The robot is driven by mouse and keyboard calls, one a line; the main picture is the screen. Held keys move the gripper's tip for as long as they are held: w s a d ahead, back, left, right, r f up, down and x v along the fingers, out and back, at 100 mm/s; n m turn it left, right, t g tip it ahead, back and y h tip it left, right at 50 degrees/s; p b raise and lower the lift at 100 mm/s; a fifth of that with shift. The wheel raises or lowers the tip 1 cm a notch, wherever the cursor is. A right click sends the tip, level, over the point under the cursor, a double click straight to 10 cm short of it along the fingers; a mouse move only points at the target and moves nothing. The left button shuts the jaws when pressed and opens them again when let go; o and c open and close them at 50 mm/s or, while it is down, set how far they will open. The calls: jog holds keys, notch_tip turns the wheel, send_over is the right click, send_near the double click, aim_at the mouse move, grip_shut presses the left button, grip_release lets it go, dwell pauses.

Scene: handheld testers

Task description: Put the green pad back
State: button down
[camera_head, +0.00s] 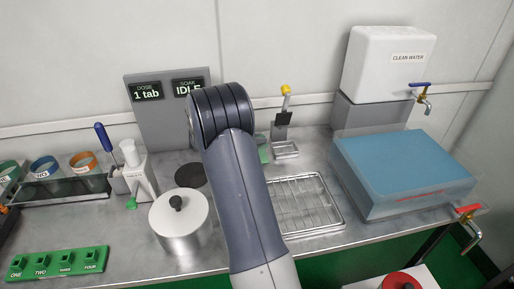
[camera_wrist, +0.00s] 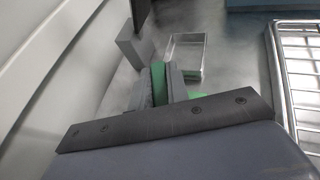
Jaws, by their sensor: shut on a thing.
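The green pad (camera_wrist: 159,83) shows in the wrist view between the grey fingers of my gripper (camera_wrist: 160,80), which is shut on it. More green (camera_wrist: 195,95) shows just right of the fingers; I cannot tell whether it is the same piece. In the head view a bit of green (camera_head: 264,154) shows at the right edge of my arm, which hides most of my gripper. A small clear tray (camera_wrist: 187,55) lies just beyond the fingers, beside a dark grey block (camera_wrist: 137,47). The tray also shows in the head view (camera_head: 287,151), apart from the pad.
A wire drying rack (camera_head: 306,205) lies right of my arm. A lidded metal pot (camera_head: 180,220) and a white dispenser (camera_head: 138,175) stand left. A blue-topped basin (camera_head: 405,170) and a clean water tank (camera_head: 388,65) are at right. The wall is close behind.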

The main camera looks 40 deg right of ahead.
jog(key=shift+f, duration=1.65)
jog(key=shift+f+b, duration=0.2)
jog(key=shift+b, duration=0.1)
jog(key=c, duration=1.4)
grip_release()
jog(key=shift+o, duration=0.2)
jog(key=shift+r, duration=0.25)
jog(key=p+v, duration=0.1)
jog(key=v, duration=1.1)
jog(key=shift+d, duration=0.1)
